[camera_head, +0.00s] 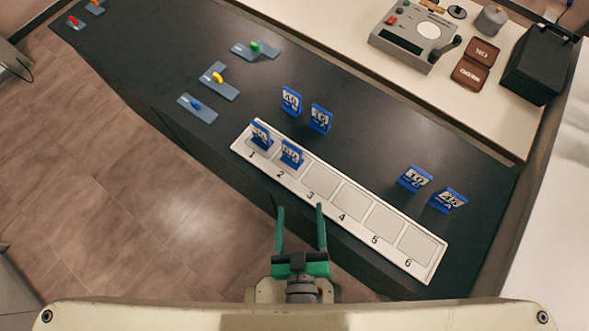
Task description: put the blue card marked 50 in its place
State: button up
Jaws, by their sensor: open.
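Several small blue cards stand upright on the dark counter. One blue card (261,136) stands in slot 1 of the white numbered tray (376,252), and another blue card (291,154) stands in slot 2. Slots 3 to 6 are empty. Two cards, one at the left (291,100) and one beside it (320,119), stand behind the tray. Two more cards (414,179) (449,201) stand behind its right end. The numbers are too small to tell surely which card is 50. My gripper (301,207) is open and empty, near the tray's front edge by slot 3.
Grey-blue plates with a blue (196,104), a yellow (217,79) and a green piece (255,48) lie at the left and back. A pale table behind holds a grey device (416,36), brown boxes and a black box (540,70).

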jog(key=s+m, duration=0.1)
jog(key=s+a, duration=0.1)
jog(key=s, duration=0.1)
jog(key=s+m, duration=0.1)
jog(key=s, duration=0.1)
jog(key=shift+s+a+r+m, duration=0.1)
jog(key=shift+a+r+m, duration=0.05)
jog(key=shift+r+m, duration=0.15)
jog(key=shift+w, duration=0.25)
dwell(0.6)
jog(key=shift+s, duration=0.15)
